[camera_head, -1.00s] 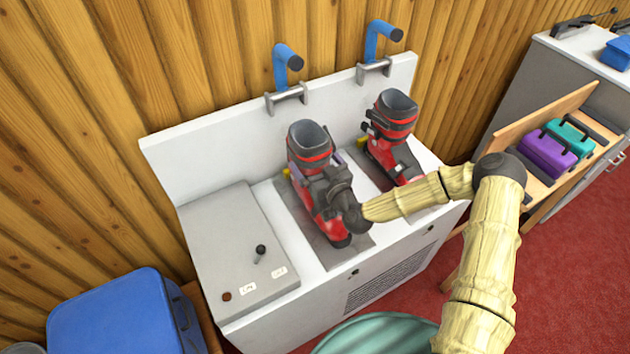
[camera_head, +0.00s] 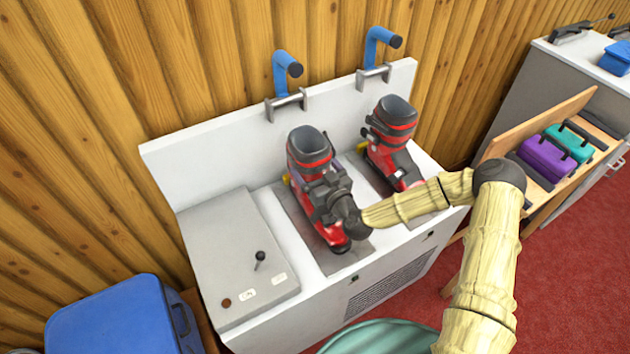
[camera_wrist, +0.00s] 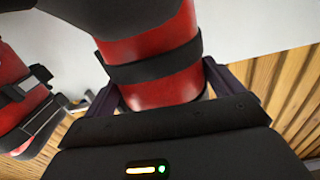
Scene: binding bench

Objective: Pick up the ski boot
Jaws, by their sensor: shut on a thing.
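Two red and black ski boots stand on the white bench. The left ski boot (camera_head: 308,150) is upright over a grey plate, with my gripper (camera_head: 322,183) at its front. In the wrist view the jaws (camera_wrist: 165,85) are shut around the red shaft of this ski boot (camera_wrist: 150,50), one finger on each side, below a black strap.
Blue-handled levers (camera_head: 287,66) rise behind both boots. A grey box with a black knob (camera_head: 235,250) covers the bench's left side. A blue case (camera_head: 115,315) stands lower left. Purple (camera_head: 547,158) and teal (camera_head: 570,140) cases sit on a wooden shelf at right.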

